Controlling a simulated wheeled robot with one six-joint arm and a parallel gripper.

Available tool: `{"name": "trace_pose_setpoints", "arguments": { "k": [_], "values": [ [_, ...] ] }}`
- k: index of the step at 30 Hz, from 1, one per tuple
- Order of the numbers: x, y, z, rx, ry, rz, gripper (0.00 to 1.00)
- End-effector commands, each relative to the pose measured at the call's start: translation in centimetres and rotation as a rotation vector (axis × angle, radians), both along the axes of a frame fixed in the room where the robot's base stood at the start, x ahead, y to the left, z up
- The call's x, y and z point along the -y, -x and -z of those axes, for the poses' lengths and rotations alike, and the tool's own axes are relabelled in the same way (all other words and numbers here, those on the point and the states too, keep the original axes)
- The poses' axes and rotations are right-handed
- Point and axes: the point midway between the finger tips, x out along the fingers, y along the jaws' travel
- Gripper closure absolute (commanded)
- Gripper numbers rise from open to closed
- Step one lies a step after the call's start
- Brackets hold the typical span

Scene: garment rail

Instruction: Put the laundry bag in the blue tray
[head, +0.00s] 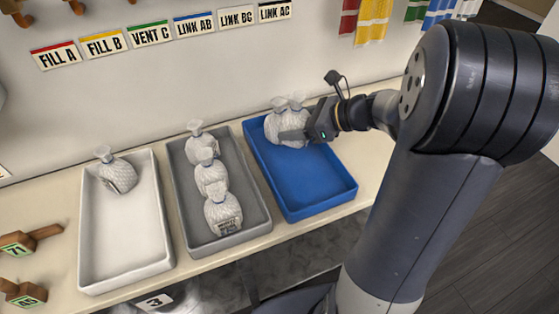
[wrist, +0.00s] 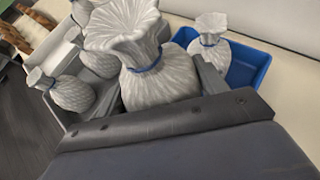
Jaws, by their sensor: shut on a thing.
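The held bag (wrist: 155,70) is upright and fills the middle of the wrist view. I cannot tell whether its bottom touches the tray floor. The front of the blue tray is empty.
A grey tray (head: 256,222) left of the blue one holds three bags in a row. A white tray (head: 125,250) further left holds one bag (head: 117,173) at its back. Labels line the wall above. Wooden tagged pieces (head: 28,241) lie at the far left.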

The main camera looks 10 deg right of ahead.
Motion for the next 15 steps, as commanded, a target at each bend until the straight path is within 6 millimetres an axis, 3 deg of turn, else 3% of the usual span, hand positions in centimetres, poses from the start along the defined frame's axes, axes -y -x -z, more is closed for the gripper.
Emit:
{"name": "trace_pose_setpoints", "arguments": {
  "k": [4,15],
  "values": [
    [0.0,0.0,3.2,-0.004,-0.003,0.002,0.62],
    [0.0,0.0,7.1,-0.003,-0.001,0.002,0.62]
  ]
}}
